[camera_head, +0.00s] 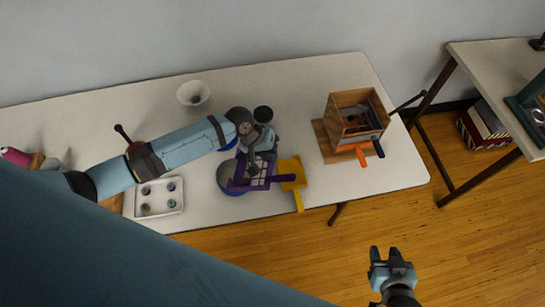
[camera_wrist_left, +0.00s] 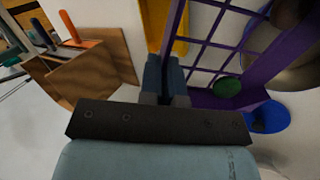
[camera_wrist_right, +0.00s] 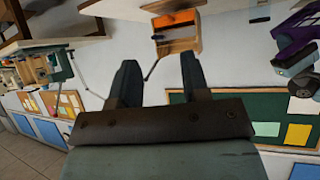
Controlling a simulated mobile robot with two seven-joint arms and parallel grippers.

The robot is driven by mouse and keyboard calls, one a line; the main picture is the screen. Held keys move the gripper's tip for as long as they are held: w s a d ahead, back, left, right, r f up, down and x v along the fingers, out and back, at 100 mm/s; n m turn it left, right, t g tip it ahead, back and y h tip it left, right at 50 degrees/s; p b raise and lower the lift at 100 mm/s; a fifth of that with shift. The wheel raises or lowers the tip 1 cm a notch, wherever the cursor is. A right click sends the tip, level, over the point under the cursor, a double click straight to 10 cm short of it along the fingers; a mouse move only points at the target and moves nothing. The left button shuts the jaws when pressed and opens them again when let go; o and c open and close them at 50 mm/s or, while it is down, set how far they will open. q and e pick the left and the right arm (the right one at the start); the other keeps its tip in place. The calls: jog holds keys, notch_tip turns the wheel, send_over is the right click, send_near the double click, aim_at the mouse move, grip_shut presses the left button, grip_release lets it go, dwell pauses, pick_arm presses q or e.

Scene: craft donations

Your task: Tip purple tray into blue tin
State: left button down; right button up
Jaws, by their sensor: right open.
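The purple tray (camera_head: 238,186), with a grid base, is over the blue tin (camera_head: 226,185), whose grey inside shows partly under it. The tray looks tilted, but how far I cannot tell. In the left wrist view the tray (camera_wrist_left: 262,71) has a green round piece (camera_wrist_left: 228,88) near its corner, with the grey metal bowl of the tin (camera_wrist_left: 300,68) beside it. My left gripper (camera_head: 258,168) is shut on the purple tray's edge; its fingers (camera_wrist_left: 166,70) are close together there. My right gripper (camera_head: 386,256) is open and empty, in front of the table; its fingers (camera_wrist_right: 160,75) are apart.
A yellow scoop-like tray (camera_head: 293,168) lies right of the tin. A blue dish (camera_head: 229,141) is partly hidden behind my left arm. A wooden box (camera_head: 352,118) with orange and dark handles stands at right. A white bowl (camera_head: 194,95) and a muffin-like white tray (camera_head: 158,208) are at left.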

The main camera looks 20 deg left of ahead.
pick_arm(q)
jog(key=s+a+r+t+h+b, duration=0.1)
jog(key=a+r+h+b, duration=0.1)
jog(key=a+h+b, duration=0.5)
jog(key=s+a+r+t+h+b, duration=0.1)
jog(key=a+h+b, duration=0.5)
jog(key=b, duration=1.1)
jog(key=shift+s+a+r+h, duration=0.4)
jog(key=shift+s+a+r, duration=0.15)
jog(key=shift+a, duration=1)
pick_arm(e)
notch_tip(320, 180, down, 18)
jog(key=w+a, duration=0.1)
jog(key=a, duration=0.1)
jog(key=shift+w+f+y, duration=0.2)
jog(key=shift+w+y, duration=0.1)
jog(key=shift+y, duration=0.1)
